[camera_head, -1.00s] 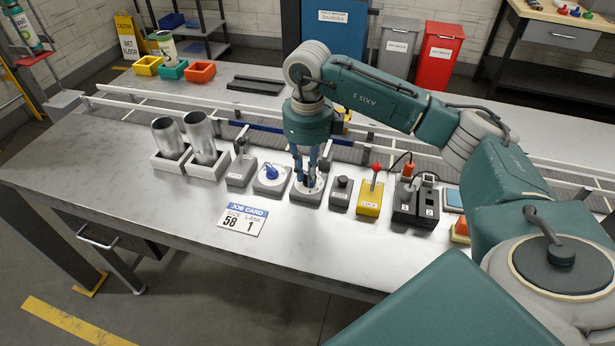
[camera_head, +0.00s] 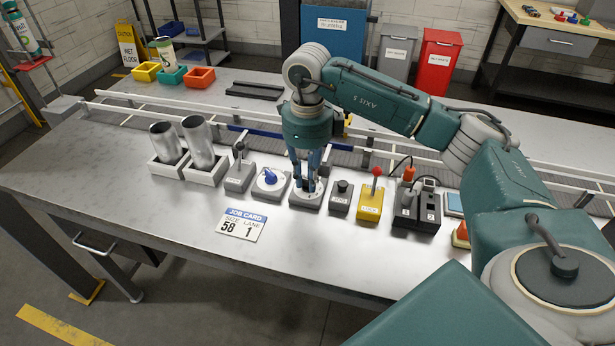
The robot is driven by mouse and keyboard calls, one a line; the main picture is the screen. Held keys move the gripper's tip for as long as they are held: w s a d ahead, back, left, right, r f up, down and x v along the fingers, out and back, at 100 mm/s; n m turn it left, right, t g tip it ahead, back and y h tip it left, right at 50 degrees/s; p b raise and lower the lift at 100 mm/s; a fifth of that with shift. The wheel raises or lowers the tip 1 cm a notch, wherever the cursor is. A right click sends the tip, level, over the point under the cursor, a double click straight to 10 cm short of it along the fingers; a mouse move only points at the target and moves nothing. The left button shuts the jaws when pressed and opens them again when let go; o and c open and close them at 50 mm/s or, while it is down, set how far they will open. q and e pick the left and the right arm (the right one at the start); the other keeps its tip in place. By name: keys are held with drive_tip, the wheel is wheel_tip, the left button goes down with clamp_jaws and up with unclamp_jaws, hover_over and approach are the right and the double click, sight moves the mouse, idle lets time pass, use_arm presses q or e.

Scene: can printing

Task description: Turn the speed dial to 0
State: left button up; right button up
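A row of control boxes stands along the front of the table. One is a grey box with a blue knob on a white dial face (camera_head: 270,178). To its right is another grey box with a white dial face (camera_head: 307,201); my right gripper (camera_head: 305,183) points straight down over it, its fingers at the dial's middle. The dial labels are too small to read, so which one is the speed dial is unclear. My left gripper is not in view.
Left of the dials are a grey lever box (camera_head: 238,176) and two metal cans in white holders. To the right are a black button box (camera_head: 341,196), a yellow box with a red-topped lever (camera_head: 370,204) and a black switch box (camera_head: 416,210). A job card (camera_head: 241,225) lies in front.

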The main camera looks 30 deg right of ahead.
sight(308, 181)
drive_tip(key=shift+o, duration=1.4)
drive_tip(key=shift+r, duration=0.15)
wheel_tip(308, 181, up, 12)
